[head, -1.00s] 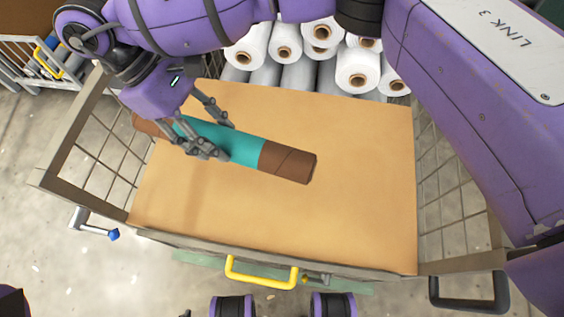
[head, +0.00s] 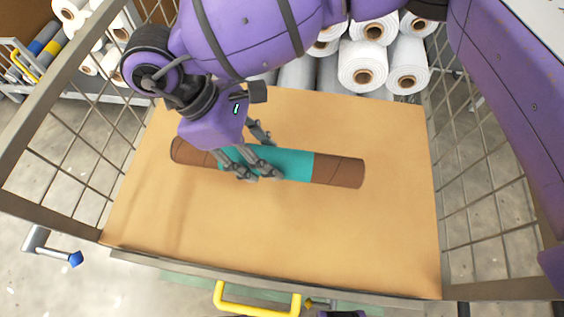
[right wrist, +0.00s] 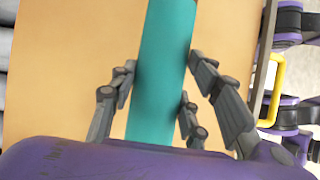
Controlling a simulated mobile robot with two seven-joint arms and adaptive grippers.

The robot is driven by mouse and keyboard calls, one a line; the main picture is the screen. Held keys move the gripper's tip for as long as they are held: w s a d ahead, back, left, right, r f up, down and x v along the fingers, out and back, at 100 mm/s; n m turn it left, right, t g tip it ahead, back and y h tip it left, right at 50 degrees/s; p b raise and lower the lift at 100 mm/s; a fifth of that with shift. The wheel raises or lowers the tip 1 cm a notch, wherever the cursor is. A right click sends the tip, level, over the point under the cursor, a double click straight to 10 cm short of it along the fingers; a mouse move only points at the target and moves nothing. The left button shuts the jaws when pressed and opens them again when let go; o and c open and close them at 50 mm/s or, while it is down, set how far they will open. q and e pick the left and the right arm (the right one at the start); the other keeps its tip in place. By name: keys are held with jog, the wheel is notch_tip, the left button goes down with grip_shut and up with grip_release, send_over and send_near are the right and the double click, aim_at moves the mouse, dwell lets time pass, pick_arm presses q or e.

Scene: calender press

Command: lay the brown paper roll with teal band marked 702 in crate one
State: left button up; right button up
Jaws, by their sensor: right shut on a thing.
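The brown paper roll (head: 338,170) with its wide teal band (head: 297,164) lies nearly level across the picture, over the tan floor of a mesh-sided crate (head: 375,245). My right gripper (head: 262,160) is shut around the teal band from above. In the right wrist view the teal band (right wrist: 162,70) runs between the fingers (right wrist: 163,62). Whether the roll touches the tan floor or hangs just above it I cannot tell. I see no number on the roll or the crate. My left gripper is not in view.
Mesh walls stand left (head: 105,130) and right (head: 485,190) of the tan floor. White rolls (head: 362,66) are stacked behind it. A yellow handle (head: 257,308) is at the front edge. The tan floor is otherwise bare. Another rack (head: 20,62) stands at the far left.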

jog(key=shift+x, duration=1)
jog(key=f, duration=0.1)
jog(key=d+f+b, duration=0.1)
jog(key=f, duration=0.1)
jog(key=shift+w+f, duration=0.1)
jog(key=shift+f, duration=0.05)
jog(key=shift+a+f, duration=0.1)
jog(key=shift+f, duration=0.1)
jog(key=shift+r, duration=0.1)
jog(key=shift+b, duration=0.35)
jog(key=o, duration=1.5)
